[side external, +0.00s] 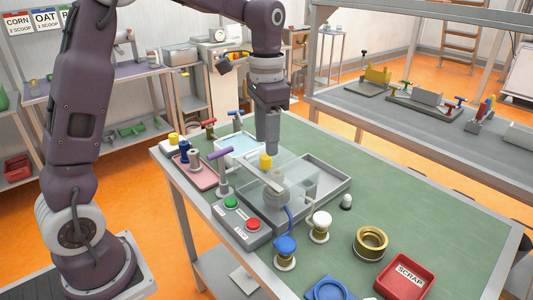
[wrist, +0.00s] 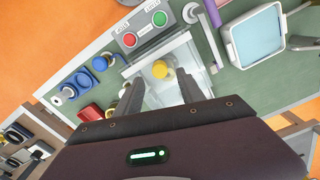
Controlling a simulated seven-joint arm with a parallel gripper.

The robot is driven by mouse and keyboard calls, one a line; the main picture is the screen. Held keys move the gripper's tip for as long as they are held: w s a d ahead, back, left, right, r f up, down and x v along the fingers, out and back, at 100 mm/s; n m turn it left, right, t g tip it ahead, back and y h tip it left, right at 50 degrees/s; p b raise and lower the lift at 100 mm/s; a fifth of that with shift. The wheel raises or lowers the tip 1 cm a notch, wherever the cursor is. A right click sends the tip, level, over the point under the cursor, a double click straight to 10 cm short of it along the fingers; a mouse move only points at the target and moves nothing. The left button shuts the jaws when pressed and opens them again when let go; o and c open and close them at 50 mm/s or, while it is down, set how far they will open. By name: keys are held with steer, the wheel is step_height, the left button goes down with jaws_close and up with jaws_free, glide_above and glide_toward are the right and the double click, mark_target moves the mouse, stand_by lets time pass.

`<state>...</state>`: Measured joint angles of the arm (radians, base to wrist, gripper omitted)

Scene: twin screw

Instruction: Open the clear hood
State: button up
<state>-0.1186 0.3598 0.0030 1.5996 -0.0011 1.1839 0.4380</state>
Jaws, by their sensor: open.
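The clear hood (side external: 300,172) is a see-through box over a grey fixture on the green table, and it looks lowered. A yellow knob (side external: 265,162) stands on its top. My gripper (side external: 272,148) points down just above and beside the knob. In the wrist view, the yellow knob (wrist: 161,69) shows between and slightly beyond the two open fingers (wrist: 156,80). The fingers do not visibly touch it. The clear hood (wrist: 150,88) fills the space below the knob there. The exact height gap between fingertips and knob is hard to tell.
A button box (side external: 240,221) with green and red buttons and a purple-handled lever (side external: 220,155) stand close to the hood. Blue and white knobs, a brass ring (side external: 370,242) and a red scrap bin (side external: 405,278) are nearer the front.

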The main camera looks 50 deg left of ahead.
mark_target(266, 157)
step_height(266, 157, down, 5)
steer(key=shift+r, duration=0.2)
jaws_close()
steer(key=shift+r, duration=0.1)
stand_by(1.2)
